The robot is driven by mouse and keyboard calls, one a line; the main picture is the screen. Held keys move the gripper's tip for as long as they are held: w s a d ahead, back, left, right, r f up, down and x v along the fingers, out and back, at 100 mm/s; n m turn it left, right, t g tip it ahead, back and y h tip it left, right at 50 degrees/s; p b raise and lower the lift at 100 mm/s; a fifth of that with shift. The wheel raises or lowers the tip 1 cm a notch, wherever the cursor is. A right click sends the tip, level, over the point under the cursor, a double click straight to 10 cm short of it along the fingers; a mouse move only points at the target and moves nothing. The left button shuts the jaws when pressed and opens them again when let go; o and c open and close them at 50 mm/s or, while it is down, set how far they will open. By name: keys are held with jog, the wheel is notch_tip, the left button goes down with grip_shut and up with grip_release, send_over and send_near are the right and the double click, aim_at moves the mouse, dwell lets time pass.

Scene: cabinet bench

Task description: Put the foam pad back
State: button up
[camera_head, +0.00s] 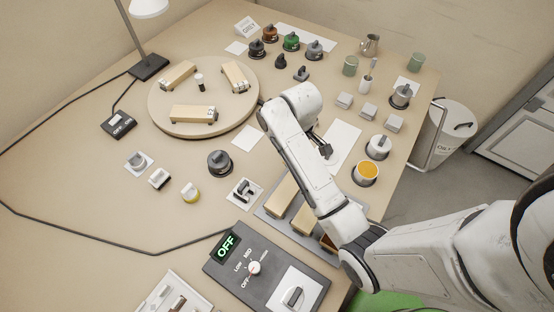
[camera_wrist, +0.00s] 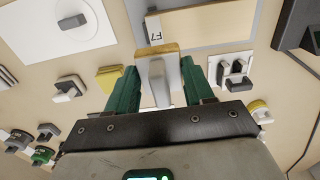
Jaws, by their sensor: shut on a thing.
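My gripper (camera_wrist: 157,84) has its green fingers shut on a pale grey block-like handle with a yellow-tan edge, which looks like the foam pad (camera_wrist: 156,68). In the head view, my gripper (camera_head: 323,149) is partly hidden by my arm, above the table beside a white sheet (camera_head: 344,143). The held thing cannot be made out there.
A round board (camera_head: 207,127) with wooden blocks stands at the back left. A grey control box (camera_head: 230,270) reading OFF and a grey tray (camera_head: 268,221) with wooden blocks lie in front. Cups and small blocks line the right. Bare table shows at left.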

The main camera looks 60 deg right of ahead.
jog(key=w+f, duration=0.6)
jog(key=shift+d+f, duration=0.15)
jog(key=shift+f, duration=0.05)
jog(key=shift+w+f, duration=0.15)
jog(key=shift+f, duration=1.45)
jog(key=shift+f, duration=0.2)
jog(key=o, duration=0.9)
jog(key=shift+r, duration=0.1)
jog(key=shift+o, duration=0.2)
